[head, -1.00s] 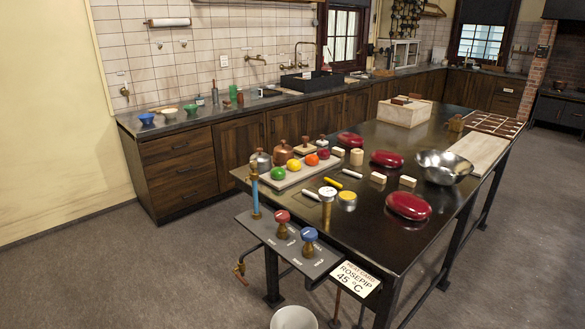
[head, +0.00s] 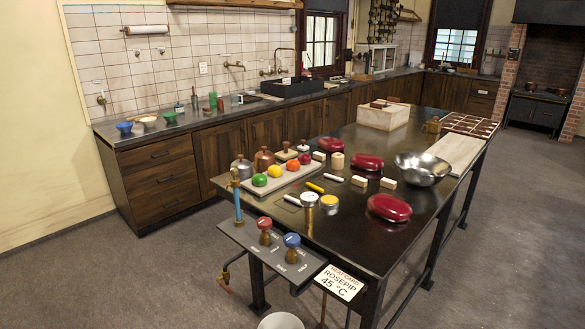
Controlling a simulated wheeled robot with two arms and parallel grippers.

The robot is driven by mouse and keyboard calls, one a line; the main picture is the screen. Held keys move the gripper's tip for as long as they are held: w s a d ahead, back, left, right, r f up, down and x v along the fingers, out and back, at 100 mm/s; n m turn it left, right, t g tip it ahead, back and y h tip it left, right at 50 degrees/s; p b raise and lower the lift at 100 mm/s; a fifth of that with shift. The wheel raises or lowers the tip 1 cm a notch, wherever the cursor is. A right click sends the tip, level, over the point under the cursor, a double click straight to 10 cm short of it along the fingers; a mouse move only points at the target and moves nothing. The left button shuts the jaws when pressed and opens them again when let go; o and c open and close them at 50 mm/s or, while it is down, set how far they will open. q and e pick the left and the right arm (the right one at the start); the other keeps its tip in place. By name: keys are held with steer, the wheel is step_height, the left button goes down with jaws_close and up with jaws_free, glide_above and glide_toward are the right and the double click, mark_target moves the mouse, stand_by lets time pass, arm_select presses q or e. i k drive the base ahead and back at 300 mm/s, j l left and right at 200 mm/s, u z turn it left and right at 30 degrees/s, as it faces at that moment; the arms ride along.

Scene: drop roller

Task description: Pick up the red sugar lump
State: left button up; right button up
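A small round red lump (head: 305,158) sits at the far right end of a row of coloured lumps on a pale tray (head: 262,190) on the dark table. Beside it in the row are an orange lump (head: 293,165), a yellow lump (head: 274,171) and a green lump (head: 260,180). Neither of my grippers is in view.
The dark table (head: 340,235) also holds three glossy red ovals (head: 389,208), a metal bowl (head: 422,168), jars, pale blocks and sticks. A panel with red and blue knobs (head: 272,250) juts from the near edge. A white bucket (head: 281,321) stands below. Floor is clear on the right.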

mark_target(305, 158)
steer(key=i+j+u, duration=0.3)
steer(key=i+j, duration=0.15)
steer(key=i+j+u, duration=0.35)
steer(key=i, duration=0.15)
steer(key=i+j+u, duration=0.15)
steer(key=i+u, duration=0.15)
steer(key=i, duration=0.25)
steer(key=i+u, duration=0.35)
steer(key=i, duration=0.2)
steer(key=i+z, duration=0.2)
steer(key=i, duration=0.25)
steer(key=i+j+z, duration=0.15)
steer(key=i, duration=0.3)
steer(key=i+j+z, duration=0.2)
steer(key=i, duration=0.25)
